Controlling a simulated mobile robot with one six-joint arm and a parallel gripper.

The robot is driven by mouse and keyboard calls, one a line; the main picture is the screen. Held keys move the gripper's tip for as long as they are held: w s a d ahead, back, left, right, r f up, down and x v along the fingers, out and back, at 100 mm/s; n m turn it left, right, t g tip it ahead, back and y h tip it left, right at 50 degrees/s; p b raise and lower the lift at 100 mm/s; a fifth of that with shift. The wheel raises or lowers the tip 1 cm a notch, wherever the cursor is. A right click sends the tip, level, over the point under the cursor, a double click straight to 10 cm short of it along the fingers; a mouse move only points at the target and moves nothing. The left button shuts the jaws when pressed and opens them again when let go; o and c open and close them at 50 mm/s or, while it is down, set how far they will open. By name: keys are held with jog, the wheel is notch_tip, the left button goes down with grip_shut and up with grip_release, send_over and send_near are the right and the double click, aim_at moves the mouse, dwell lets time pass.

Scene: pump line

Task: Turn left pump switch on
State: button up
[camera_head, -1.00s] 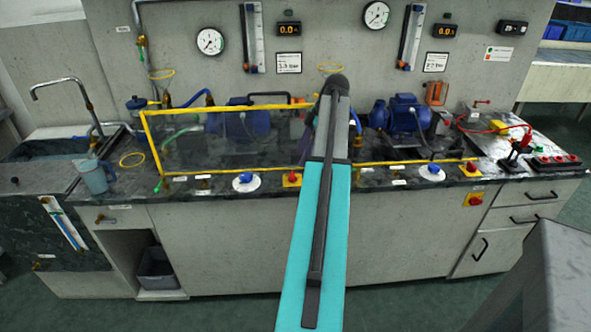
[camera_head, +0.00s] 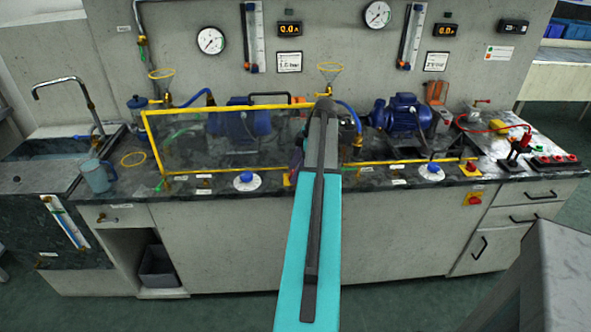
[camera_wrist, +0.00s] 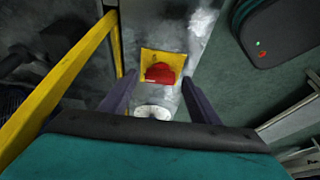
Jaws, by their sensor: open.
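The left pump switch, a red knob (camera_wrist: 162,74) on a yellow plate (camera_wrist: 178,60), is in the middle of the wrist view. In the head view only a sliver of its yellow plate (camera_head: 286,180) shows beside my arm. My gripper (camera_wrist: 158,80) is open, with one dark finger on each side of the switch in the wrist view. I cannot tell whether they touch it or how far above it they are. In the head view my arm hides most of the gripper. The left pump (camera_head: 239,121) is blue and stands behind the clear screen.
A yellow frame (camera_head: 152,150) edges the screen and its bar runs close left of my gripper in the wrist view. A white dial (camera_head: 246,181) with a blue knob sits left of the switch. Another red switch (camera_head: 474,198) is at the right on the counter front.

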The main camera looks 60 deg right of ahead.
jog(key=c, duration=1.1)
jog(key=shift+o, duration=0.2)
jog(key=shift+m, duration=0.5)
jog(key=m, duration=0.1)
jog(key=m+h, duration=0.1)
jog(key=shift+s+a+m+t, duration=0.1)
jog(key=shift+a+m+t, duration=0.1)
jog(key=shift+m+t, duration=0.2)
jog(key=m+h, duration=0.2)
jog(key=m, duration=0.3)
jog(key=shift+a, duration=0.15)
jog(key=m+h, duration=0.2)
jog(key=m, duration=0.2)
jog(key=shift+a+p, duration=0.1)
jog(key=shift+p, duration=0.2)
jog(key=shift+m+g+h+p, duration=0.25)
jog(key=shift+m+g+h, duration=0.15)
jog(key=shift+m, duration=0.9)
jog(key=shift+m+g+h+p, duration=0.2)
jog(key=shift+m+g+h, duration=0.15)
jog(key=shift+m, duration=0.95)
